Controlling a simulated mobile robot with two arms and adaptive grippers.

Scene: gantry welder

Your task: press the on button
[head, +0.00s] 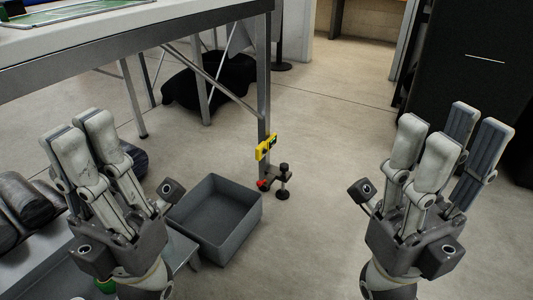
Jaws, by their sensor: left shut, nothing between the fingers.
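A small yellow box (266,147) with dark and green parts sits on the metal leg of the table, near the middle of the head view. A small red part (264,184) shows lower on the same leg. I cannot tell which part is the on button at this size. My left gripper (84,128) is shut and empty at the left, pointing up, well apart from the yellow box. My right gripper (453,124) is open and empty at the right, its fingers spread, also far from the box.
The table (130,30) spans the upper left. A grey open bin (218,250) stands below the yellow box. A black clamp-like part (284,180) juts from the leg. A dark cabinet (465,70) stands at the upper right. Floor between my grippers is clear right of the bin.

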